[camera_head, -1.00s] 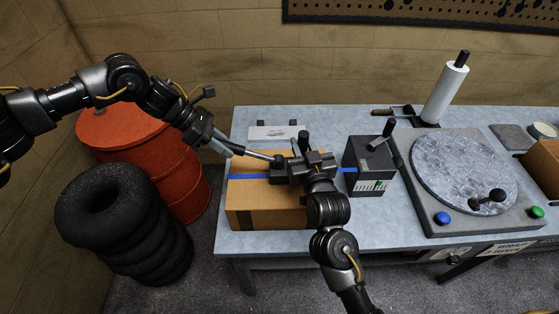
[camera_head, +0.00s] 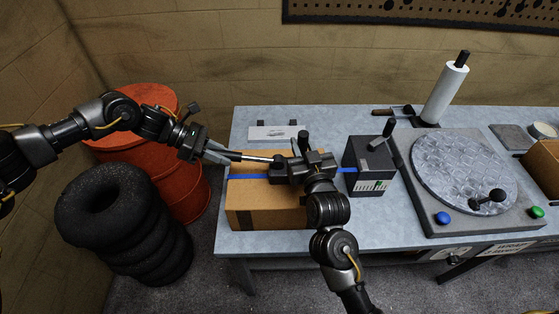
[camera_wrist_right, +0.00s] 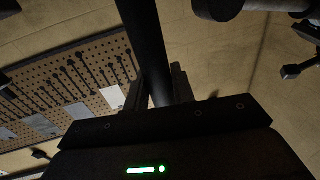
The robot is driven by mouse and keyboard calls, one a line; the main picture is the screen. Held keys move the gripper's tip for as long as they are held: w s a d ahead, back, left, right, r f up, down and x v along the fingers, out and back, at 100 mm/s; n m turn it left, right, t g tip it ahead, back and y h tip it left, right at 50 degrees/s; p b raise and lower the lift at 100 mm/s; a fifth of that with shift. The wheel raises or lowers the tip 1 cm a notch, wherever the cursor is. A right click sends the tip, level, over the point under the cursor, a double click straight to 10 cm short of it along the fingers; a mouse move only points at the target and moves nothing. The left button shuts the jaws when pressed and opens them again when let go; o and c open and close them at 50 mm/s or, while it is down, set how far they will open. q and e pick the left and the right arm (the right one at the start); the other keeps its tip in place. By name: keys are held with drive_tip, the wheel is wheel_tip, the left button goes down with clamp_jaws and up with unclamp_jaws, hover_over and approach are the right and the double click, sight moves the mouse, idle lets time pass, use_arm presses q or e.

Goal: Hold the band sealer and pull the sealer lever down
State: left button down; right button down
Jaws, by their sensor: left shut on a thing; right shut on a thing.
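The band sealer (camera_head: 283,172) is a dark tool on top of the strapped cardboard box (camera_head: 265,215). Its lever (camera_head: 255,158), a thin metal rod, points left and lies nearly level in the head view. My left gripper (camera_head: 217,152) is shut on the outer end of this lever. My right gripper (camera_head: 310,165) is at the sealer's right side, shut on its dark upright handle (camera_head: 304,140). In the right wrist view a dark bar (camera_wrist_right: 147,45) stands between the fingers. The fingertips are partly hidden in both views.
A blue strap (camera_head: 245,177) crosses the box toward a dark box-shaped unit (camera_head: 370,165) on the right. Further right is a turntable (camera_head: 465,170) with a film roll (camera_head: 445,90) behind. A red barrel (camera_head: 150,105) and stacked tyres (camera_head: 120,220) stand left of the table.

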use_arm(q)
drive_tip(key=shift+d, duration=0.1)
drive_tip(key=shift+d+r+y, duration=0.25)
drive_tip(key=shift+r+y, duration=0.45)
drive_tip(key=shift+r, duration=0.25)
drive_tip(key=d+r+y, duration=0.1)
drive_tip(key=r+y, duration=0.1)
drive_tip(key=r, duration=0.1)
drive_tip(key=shift+d+y, duration=0.3)
drive_tip(key=shift+d, duration=0.05)
drive_tip(key=shift+d+r+y, duration=0.65)
drive_tip(key=shift+r+y, duration=0.25)
drive_tip(key=shift+r, duration=0.1)
drive_tip(key=c, duration=1.2)
unclamp_jaws()
drive_tip(key=shift+o, duration=0.2)
drive_tip(key=shift+r, duration=0.1)
